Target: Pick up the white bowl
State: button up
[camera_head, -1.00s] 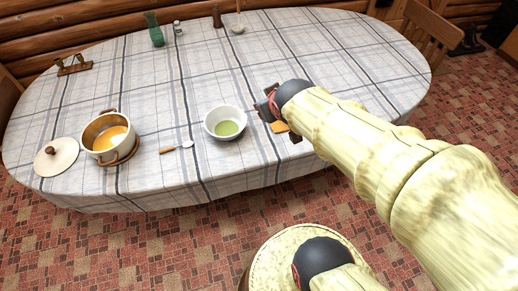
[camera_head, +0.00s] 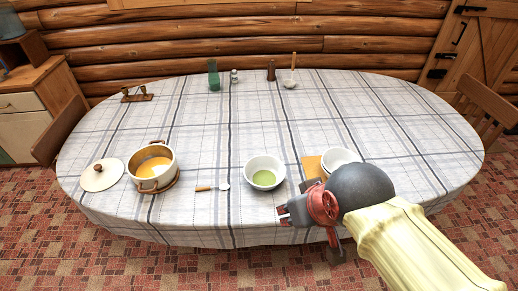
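A white bowl (camera_head: 264,163) with green contents stands upright near the front edge of the table. A second white bowl (camera_head: 341,156) stands to its right, beside an orange-brown board (camera_head: 313,166); its lower part is hidden behind my arm, so I cannot tell whether it rests on the board. My gripper (camera_head: 284,215) is at the table's front edge, nearer than both bowls and apart from the green-filled one. Its fingers point left. They are small and dark, and I cannot make out whether they are open.
On the checked tablecloth (camera_head: 200,130), a pot (camera_head: 152,168), a lid (camera_head: 101,175) and a spoon (camera_head: 213,187) lie left of the bowls. A green vase (camera_head: 213,75), shakers and a ladle (camera_head: 291,80) stand at the back. The middle is clear.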

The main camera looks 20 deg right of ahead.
aim_at(264, 173)
jog(key=l+u, duration=0.7)
jog(key=i+l, duration=0.05)
